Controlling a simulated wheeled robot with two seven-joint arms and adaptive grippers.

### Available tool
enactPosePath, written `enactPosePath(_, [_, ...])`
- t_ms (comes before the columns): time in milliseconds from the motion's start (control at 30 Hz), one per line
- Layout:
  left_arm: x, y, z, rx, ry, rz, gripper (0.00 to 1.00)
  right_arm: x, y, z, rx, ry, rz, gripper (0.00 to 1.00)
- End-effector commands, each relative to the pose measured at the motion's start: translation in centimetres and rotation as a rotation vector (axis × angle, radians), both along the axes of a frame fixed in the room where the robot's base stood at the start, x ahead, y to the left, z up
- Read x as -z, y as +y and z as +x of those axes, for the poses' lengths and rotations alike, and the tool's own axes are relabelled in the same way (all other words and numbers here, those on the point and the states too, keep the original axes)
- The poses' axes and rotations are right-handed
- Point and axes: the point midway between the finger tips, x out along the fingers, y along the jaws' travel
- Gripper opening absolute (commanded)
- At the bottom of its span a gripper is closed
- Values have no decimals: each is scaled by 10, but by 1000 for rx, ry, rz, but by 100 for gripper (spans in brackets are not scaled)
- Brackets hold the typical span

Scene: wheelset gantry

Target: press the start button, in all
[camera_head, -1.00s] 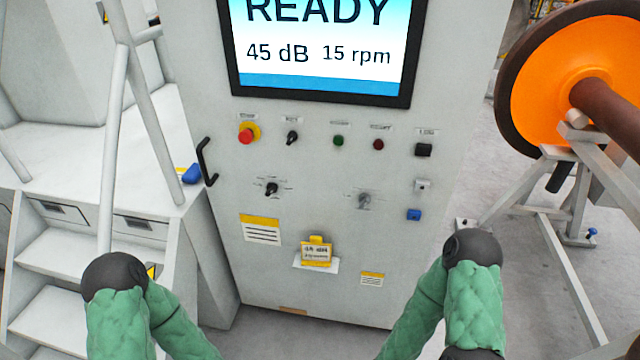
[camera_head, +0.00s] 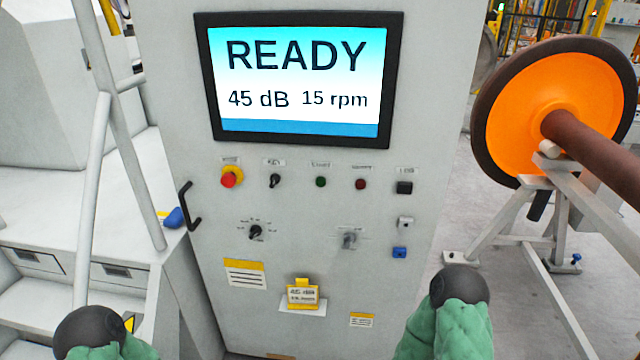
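A grey control cabinet (camera_head: 300,225) stands in front of me. Its screen (camera_head: 300,80) reads READY, 45 dB and 15 rpm. A row of controls sits below the screen: a red mushroom button (camera_head: 229,177) on a yellow ring, a black key-like switch (camera_head: 274,181), a small green button (camera_head: 320,182) and a small dark red button (camera_head: 360,184). The small labels above them are too blurred to read surely; the green one looks like the start button. My green-sleeved arms show at the bottom edge, well below the buttons. Neither gripper is visible.
Two rotary knobs (camera_head: 255,232) (camera_head: 348,238) sit lower on the panel. A black handle (camera_head: 189,206) sticks out at the cabinet's left edge. White steps (camera_head: 40,290) stand left. An orange wheel (camera_head: 535,110) on a stand is at the right.

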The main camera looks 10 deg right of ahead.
Motion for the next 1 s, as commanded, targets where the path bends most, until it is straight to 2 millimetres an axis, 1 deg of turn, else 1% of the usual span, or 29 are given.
enactPosePath(33, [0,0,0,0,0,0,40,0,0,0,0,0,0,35])
enactPosePath(67, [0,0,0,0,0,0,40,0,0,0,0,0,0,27])
enactPosePath(100, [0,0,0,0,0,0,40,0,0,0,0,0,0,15])
enactPosePath(167, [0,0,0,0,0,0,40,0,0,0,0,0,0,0])
enactPosePath(1000, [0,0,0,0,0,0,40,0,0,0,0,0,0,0])
